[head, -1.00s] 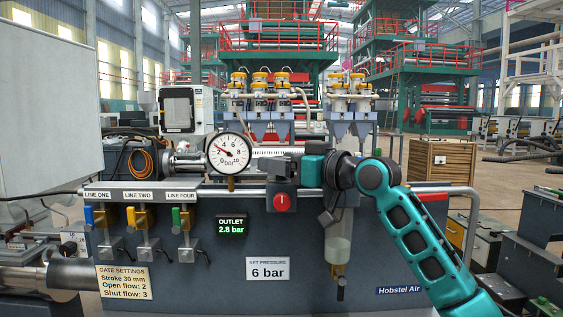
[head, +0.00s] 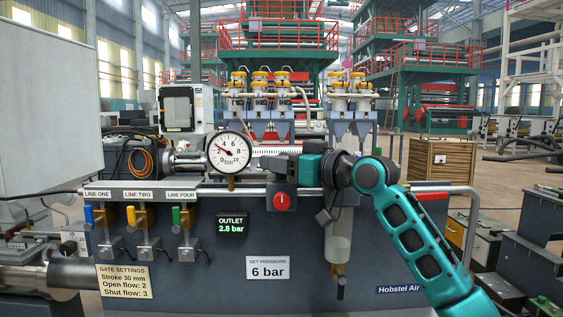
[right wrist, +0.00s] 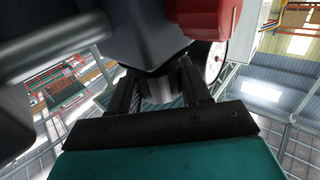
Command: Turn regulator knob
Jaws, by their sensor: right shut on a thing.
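The regulator knob (right wrist: 158,90) shows in the right wrist view as a grey, partly hidden cylinder under a dark body. My right gripper's two dark fingers (right wrist: 160,95) are shut on it, one on each side. The gauge (head: 229,154) needle points between 2 and 4 bar. The outlet display (head: 231,225) reads 2.8 bar. The set pressure label (head: 268,268) reads 6 bar. My left gripper is out of view.
A horizontal pipe (head: 240,191) runs along the panel top (head: 350,285). Blue, yellow and green line valves (head: 133,216) stand at the left. A clear filter bowl (head: 338,245) hangs below my right wrist. A grey cabinet (head: 45,100) stands at far left.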

